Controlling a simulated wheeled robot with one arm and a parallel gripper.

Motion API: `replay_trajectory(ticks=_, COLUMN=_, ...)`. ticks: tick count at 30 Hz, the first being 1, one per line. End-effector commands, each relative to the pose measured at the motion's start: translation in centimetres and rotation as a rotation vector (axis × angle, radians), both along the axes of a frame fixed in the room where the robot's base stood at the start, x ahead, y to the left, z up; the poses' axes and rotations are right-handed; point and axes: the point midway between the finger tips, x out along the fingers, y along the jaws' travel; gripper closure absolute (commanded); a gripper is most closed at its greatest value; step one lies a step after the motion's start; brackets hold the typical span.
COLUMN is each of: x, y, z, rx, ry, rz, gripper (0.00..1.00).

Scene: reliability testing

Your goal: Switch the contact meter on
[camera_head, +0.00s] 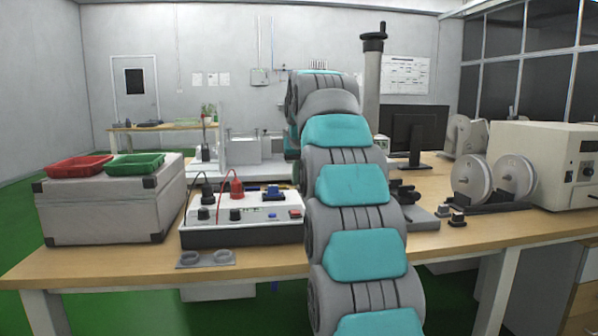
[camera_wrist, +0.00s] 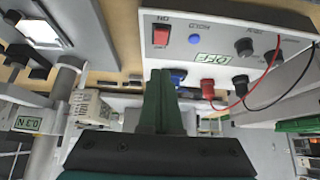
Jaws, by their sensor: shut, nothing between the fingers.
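The contact meter (camera_head: 240,212) is a white sloped box on a dark base, standing on the wooden table left of my arm. A red rocker switch (camera_head: 295,214) sits at the right end of its panel, with knobs to the left and red and black plugs behind. In the wrist view the meter (camera_wrist: 222,22) appears upside down at the upper right, showing the red switch (camera_wrist: 161,35), a small blue button and a green-and-white display. My gripper (camera_wrist: 162,75) is shut and empty, its green fingers pointing towards the panel. In the head view my arm hides the fingers. Contact with the meter cannot be told.
A grey case (camera_head: 105,210) with red (camera_head: 80,166) and green (camera_head: 136,166) trays stands left of the meter. A holder with two rings (camera_head: 206,258) lies in front. A reel device (camera_head: 495,180) and beige instrument (camera_head: 545,160) stand right. A monitor (camera_head: 414,132) is behind.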

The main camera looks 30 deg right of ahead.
Motion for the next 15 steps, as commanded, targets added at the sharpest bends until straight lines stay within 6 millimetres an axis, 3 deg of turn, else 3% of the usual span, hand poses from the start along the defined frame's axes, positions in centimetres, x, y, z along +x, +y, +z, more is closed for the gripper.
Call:
replay_trajectory(ticks=8, x=2.9, y=-0.9, z=-4.5, rx=0.001, ry=0.006, rz=-0.001, gripper=1.00)
replay_trajectory(ticks=15, x=2.3, y=-0.8, z=-6.1, rx=0.000, ry=0.002, rz=-0.001, gripper=1.00)
